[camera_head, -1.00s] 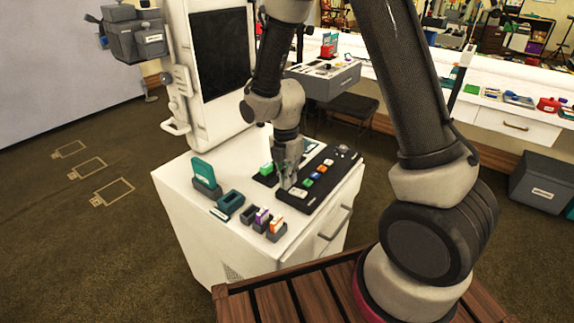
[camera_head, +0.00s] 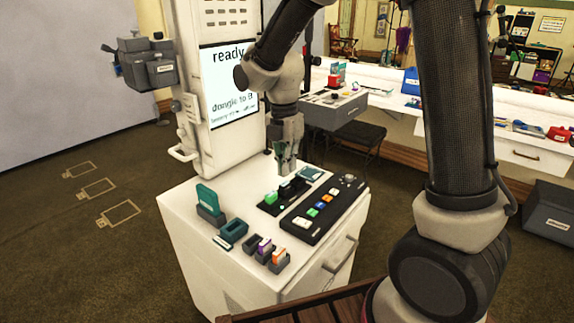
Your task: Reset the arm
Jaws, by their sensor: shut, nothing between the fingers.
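My gripper (camera_head: 284,163) is shut and empty, pointing down above the far part of the white cabinet top. It hangs just over a dark tray (camera_head: 271,208) that holds a green block and dark pieces. It is apart from the black button panel (camera_head: 318,216), whose white, green, blue and orange buttons all show. The upright screen (camera_head: 228,88) behind is lit and reads "ready" and "dongle to B", with a smaller line I cannot read fully. My arm's lower links cross the right of the view.
On the white cabinet (camera_head: 190,229) stand a teal card in a holder (camera_head: 209,203), a teal box (camera_head: 234,230) and small holders with purple and orange pieces (camera_head: 270,252). A grey drawer unit (camera_head: 335,108) and a dark stool (camera_head: 358,137) stand behind.

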